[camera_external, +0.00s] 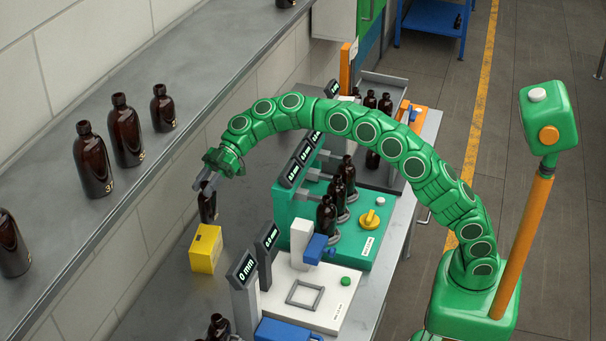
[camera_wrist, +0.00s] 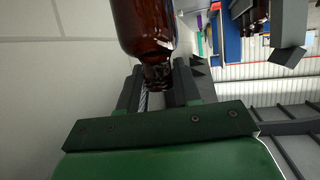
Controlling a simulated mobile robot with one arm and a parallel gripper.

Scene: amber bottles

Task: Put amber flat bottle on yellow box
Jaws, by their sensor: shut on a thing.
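The amber flat bottle (camera_external: 208,207) hangs upright below my gripper (camera_external: 207,183), which is shut on its neck. In the wrist view the bottle (camera_wrist: 145,25) fills the top middle, with its neck between the two dark fingers (camera_wrist: 157,88). The yellow box (camera_external: 204,256) stands on the grey bench near the wall, directly below the bottle in the outside view. The bottle's base shows at the box's back top edge; I cannot tell whether they touch. The box is not seen in the wrist view.
A green machine (camera_external: 365,235) with several amber bottles and a white gauge station (camera_external: 318,300) stand to the right of the box. Several bottles stand on the wall ledge (camera_external: 215,62) at left. Bare bench (camera_external: 250,205) lies between the box and the green machine.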

